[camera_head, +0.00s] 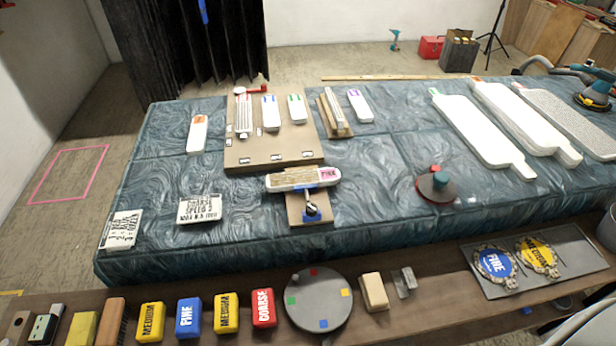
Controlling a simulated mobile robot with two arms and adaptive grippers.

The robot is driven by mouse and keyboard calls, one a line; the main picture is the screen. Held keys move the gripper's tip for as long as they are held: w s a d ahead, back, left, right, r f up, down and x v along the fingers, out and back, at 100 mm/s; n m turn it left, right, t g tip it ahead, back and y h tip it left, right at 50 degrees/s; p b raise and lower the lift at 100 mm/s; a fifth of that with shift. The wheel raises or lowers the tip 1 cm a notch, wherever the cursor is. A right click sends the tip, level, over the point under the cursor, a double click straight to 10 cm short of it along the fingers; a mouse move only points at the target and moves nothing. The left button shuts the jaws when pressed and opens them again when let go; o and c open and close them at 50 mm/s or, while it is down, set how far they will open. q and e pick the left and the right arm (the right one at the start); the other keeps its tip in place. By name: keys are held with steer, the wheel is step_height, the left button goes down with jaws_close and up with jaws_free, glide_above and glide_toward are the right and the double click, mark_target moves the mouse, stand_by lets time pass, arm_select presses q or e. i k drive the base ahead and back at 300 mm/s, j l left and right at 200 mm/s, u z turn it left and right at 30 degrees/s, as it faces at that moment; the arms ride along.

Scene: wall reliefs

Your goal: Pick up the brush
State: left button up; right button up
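A long brown wooden block (110,322) with darker, streaked sides stands at the left part of the front shelf. It looks like the brush, though its bristles are too small to make out clearly. It is between a yellow sponge-like block (83,328) and a yellow block marked MEDIUM (150,321). Neither of my grippers shows in the head view, and nothing is seen holding the brown block.
The front shelf also holds a blue FINE block (188,317), a red COARSE block (263,307), a grey turntable (318,300) and a tan block (374,291). Behind it lies a wide blue-green wavy panel (370,215) with boards and sanding tools on it.

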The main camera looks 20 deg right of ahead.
mark_target(113, 329)
steer(key=u, duration=1.2)
